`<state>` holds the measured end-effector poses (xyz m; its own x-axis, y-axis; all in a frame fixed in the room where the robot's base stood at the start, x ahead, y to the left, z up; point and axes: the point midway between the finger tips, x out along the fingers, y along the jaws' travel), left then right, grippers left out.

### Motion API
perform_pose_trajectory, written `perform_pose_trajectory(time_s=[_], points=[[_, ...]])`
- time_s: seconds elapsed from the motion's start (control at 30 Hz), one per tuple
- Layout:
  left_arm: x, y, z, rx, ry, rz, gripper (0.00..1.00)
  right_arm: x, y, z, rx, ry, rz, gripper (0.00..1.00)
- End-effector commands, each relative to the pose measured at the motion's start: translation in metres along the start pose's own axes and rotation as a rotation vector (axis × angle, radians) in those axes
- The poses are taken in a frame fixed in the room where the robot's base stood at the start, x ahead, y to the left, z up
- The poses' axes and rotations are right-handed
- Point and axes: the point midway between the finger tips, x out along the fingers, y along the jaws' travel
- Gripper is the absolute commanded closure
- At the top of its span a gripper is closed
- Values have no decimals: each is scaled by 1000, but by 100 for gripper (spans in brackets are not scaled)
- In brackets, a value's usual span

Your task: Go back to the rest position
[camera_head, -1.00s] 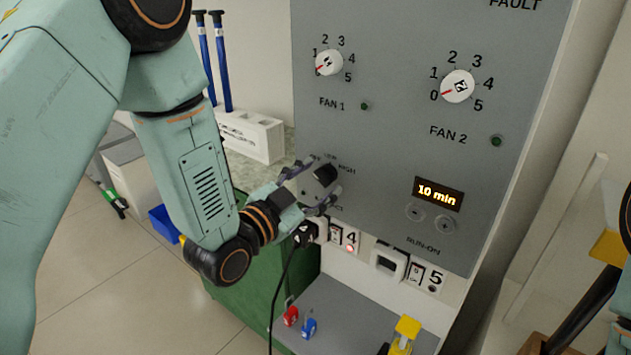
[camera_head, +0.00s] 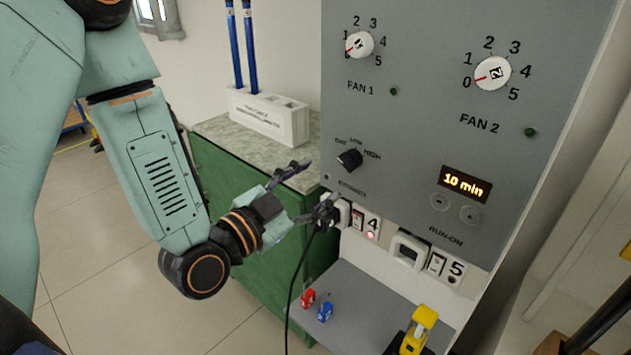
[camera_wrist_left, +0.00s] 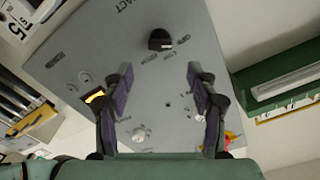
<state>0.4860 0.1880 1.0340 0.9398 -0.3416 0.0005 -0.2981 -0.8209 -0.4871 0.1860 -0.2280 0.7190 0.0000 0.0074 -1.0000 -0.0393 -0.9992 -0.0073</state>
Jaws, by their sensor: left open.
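My left gripper (camera_head: 310,188) is open and empty, in front of the grey control panel (camera_head: 415,140), to the left of and below the black rotary knob (camera_head: 349,159). Its two fingers are spread, and a gap shows between them and the knob. In the left wrist view the open fingers (camera_wrist_left: 162,95) frame the panel (camera_wrist_left: 75,65), with the black knob (camera_wrist_left: 160,40) beyond the fingertips. The lower finger overlaps the area near a black plug in the head view; I cannot tell whether they touch. My right gripper is not in view.
The black plug (camera_head: 326,217) has a hanging cable. Sockets and switches (camera_head: 405,248) line the panel's lower edge. Red (camera_head: 307,298) and blue (camera_head: 325,311) small items and a yellow item (camera_head: 419,328) are on the shelf below. A white rack (camera_head: 268,117) stands on the green cabinet (camera_head: 255,225).

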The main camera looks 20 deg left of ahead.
Motion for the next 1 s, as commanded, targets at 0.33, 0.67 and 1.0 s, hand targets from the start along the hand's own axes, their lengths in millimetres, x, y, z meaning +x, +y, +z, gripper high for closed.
perform_pose_trajectory(time_s=[0.33,0.67,1.0], points=[[0,0,0,-1,0,0,42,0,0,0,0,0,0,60],[-22,43,87,-388,-419,86,42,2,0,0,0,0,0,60],[-165,152,223,-739,-1202,53,42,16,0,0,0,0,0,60]])
